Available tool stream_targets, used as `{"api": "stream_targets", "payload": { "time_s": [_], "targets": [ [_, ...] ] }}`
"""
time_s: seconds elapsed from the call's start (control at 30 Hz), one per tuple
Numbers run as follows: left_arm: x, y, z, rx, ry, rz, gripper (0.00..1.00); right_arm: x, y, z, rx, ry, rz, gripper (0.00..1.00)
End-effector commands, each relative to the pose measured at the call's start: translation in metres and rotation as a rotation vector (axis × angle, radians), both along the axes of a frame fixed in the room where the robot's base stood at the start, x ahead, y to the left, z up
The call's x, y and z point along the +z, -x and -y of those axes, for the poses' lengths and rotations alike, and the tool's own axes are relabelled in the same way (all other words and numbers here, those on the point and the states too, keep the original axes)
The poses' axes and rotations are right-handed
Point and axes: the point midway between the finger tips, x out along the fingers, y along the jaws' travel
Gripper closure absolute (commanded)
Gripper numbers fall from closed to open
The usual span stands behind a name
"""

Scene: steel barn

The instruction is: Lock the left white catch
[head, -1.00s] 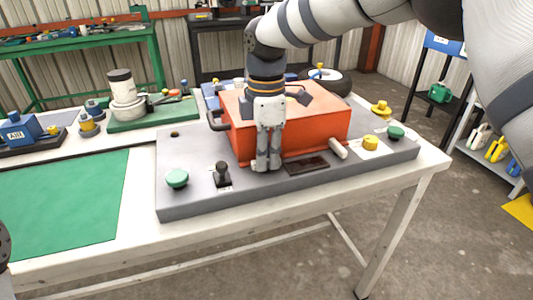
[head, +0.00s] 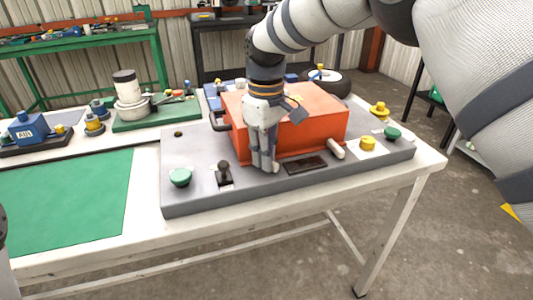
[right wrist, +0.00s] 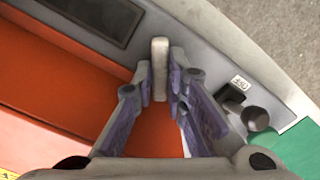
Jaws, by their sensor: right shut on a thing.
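An orange-red box (head: 310,127) sits on a grey base plate (head: 206,200) on the white table. My right gripper (head: 265,167) points down at the box's front face, left of its middle. In the right wrist view, its fingers (right wrist: 161,78) are closed around the left white catch (right wrist: 159,62), a short pale bar whose tip shows between them. In the head view the fingers hide this catch. The other white catch (head: 336,149) sticks out tilted at the box's front right. Only a dark bit of what may be my left arm shows at the left edge.
A green knob (head: 180,177) and a black knob (head: 224,170) stand on the plate left of the gripper; a yellow knob (head: 368,144) and another green knob (head: 392,133) stand at right. A dark handle (head: 217,122) is on the box's left side. The green mat (head: 75,190) is clear.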

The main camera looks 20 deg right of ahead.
Motion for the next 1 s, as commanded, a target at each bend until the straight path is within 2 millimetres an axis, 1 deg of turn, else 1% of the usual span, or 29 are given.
{"api": "stream_targets", "payload": {
  "time_s": [0.3,0.5,0.73,1.0],
  "targets": [
    [0.0017,-0.0018,0.0,0.0,0.0,0.007,0.6,0.0003,-0.0002,0.0001,-0.281,0.0,0.001,1.0],
    [0.002,-0.0021,0.0,0.0,0.0,0.008,0.6,0.0001,-0.0002,-0.0001,-0.419,0.0,0.001,1.0],
    [0.0023,-0.0024,0.0,0.0,0.0,0.009,0.6,-0.0001,-0.0002,0.0,-0.524,-0.001,0.001,1.0],
    [0.0024,-0.0025,0.0,0.0,0.0,0.009,0.6,-0.0002,-0.0002,0.0001,-0.576,0.0,0.0,1.0]
  ]
}}
